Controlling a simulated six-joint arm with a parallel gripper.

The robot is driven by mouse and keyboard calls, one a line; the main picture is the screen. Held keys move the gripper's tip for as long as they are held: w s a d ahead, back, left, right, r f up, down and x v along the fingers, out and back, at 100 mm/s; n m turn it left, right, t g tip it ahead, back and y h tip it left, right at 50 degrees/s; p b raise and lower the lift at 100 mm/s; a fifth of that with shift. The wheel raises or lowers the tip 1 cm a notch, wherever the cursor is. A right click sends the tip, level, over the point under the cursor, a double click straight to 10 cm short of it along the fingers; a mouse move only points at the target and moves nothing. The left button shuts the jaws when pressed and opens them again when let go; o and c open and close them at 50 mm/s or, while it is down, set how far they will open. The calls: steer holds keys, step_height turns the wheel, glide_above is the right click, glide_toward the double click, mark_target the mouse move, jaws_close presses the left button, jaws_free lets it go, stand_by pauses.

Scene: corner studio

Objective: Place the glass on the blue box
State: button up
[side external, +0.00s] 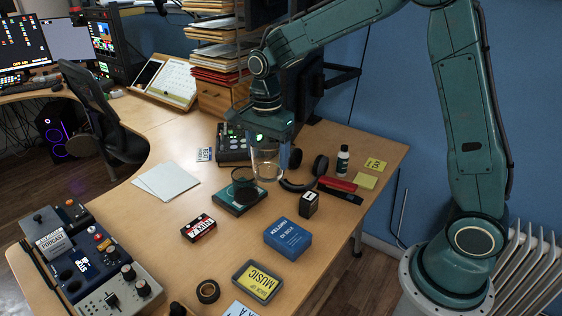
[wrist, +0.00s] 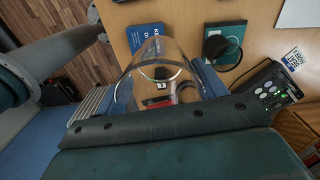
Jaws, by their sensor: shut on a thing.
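My gripper (side external: 268,146) is shut on the clear glass (side external: 266,166) and holds it above the desk. In the wrist view the glass (wrist: 160,58) sits between the two fingers, and I see things on the desk through it. The blue box (side external: 288,239) with white lettering lies flat on the desk, nearer the front and apart from the glass. In the wrist view part of the blue box (wrist: 143,34) shows beyond the glass, which partly covers it.
A green box (side external: 232,206) with a dark round item stands left of the glass. A small black box (side external: 309,203), headphones (side external: 312,174), and a red-and-black box (side external: 198,228) lie around. A grey tray (side external: 257,282) is in front of the blue box.

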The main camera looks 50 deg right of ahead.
glide_above(288, 233)
steer(key=shift+r+m, duration=0.3)
steer(key=shift+r, duration=0.15)
steer(key=shift+f, duration=0.1)
step_height(288, 233, down, 16)
stand_by(0.4)
steer(key=shift+f, duration=0.2)
steer(key=shift+f, duration=1.75)
steer(key=shift+f, duration=0.1)
steer(key=o, duration=1.1)
steer(key=shift+o, duration=0.2)
